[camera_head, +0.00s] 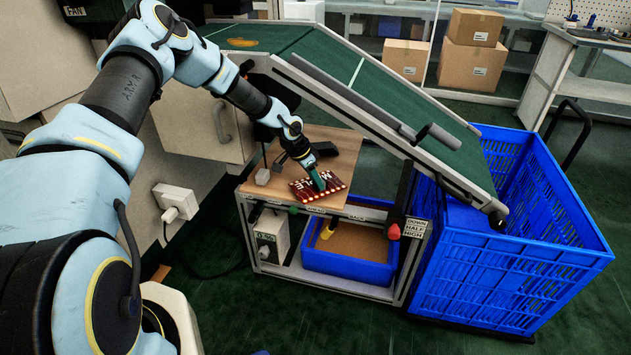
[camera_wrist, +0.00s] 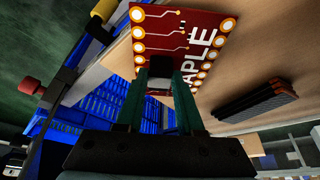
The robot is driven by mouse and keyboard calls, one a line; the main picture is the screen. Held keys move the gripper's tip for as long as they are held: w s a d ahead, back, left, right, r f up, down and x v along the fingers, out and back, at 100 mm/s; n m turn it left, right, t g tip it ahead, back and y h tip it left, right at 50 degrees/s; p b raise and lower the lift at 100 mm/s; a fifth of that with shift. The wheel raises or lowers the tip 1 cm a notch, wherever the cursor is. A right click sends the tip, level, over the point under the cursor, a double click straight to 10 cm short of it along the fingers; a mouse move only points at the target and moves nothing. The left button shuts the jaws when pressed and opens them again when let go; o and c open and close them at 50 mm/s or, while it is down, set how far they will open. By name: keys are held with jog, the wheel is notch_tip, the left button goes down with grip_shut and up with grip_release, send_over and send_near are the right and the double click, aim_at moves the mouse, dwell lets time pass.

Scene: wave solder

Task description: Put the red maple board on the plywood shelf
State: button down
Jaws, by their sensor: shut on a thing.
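The red maple board (camera_head: 306,189) has cream letters and round pads along its edges. It is at the front of the plywood shelf (camera_head: 338,148), low over or touching its surface; I cannot tell which. My gripper (camera_head: 320,184) reaches down from above and is shut on the board. In the wrist view the green fingers of my gripper (camera_wrist: 160,95) hold a grey part of the red maple board (camera_wrist: 185,38), with the letters "APLE" showing. The plywood shelf (camera_wrist: 245,50) fills the area behind the board there.
A green sloped conveyor (camera_head: 400,118) passes above and right of the shelf. A large blue crate (camera_head: 520,270) stands at right, and a blue bin (camera_head: 345,264) sits below the shelf. A red knob (camera_head: 393,232) sticks out near the shelf's front right. A dark ribbed block (camera_wrist: 254,100) shows in the wrist view.

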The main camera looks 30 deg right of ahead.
jog(key=shift+f, duration=0.5)
jog(key=c, duration=0.5)
grip_release()
jog(key=shift+f, duration=0.1)
jog(key=shift+c, duration=0.2)
jog(key=a+r+n+y, duration=0.3)
jog(key=a+r+n, duration=0.1)
jog(key=a+r, duration=1.15)
jog(key=s+a+r+n, duration=0.4)
jog(key=s+a, duration=0.1)
jog(key=a, duration=0.4)
jog(key=s+a+r+n+t+y, duration=0.1)
jog(key=s+a+r+n, duration=0.2)
jog(key=a, duration=0.6)
jog(key=s+a+r+n, duration=0.4)
jog(key=s+a, duration=0.3)
jog(key=a, duration=0.2)
jog(key=shift+s+a+r+n, duration=0.2)
jog(key=shift+r+n, duration=0.15)
jog(key=shift+n, duration=0.45)
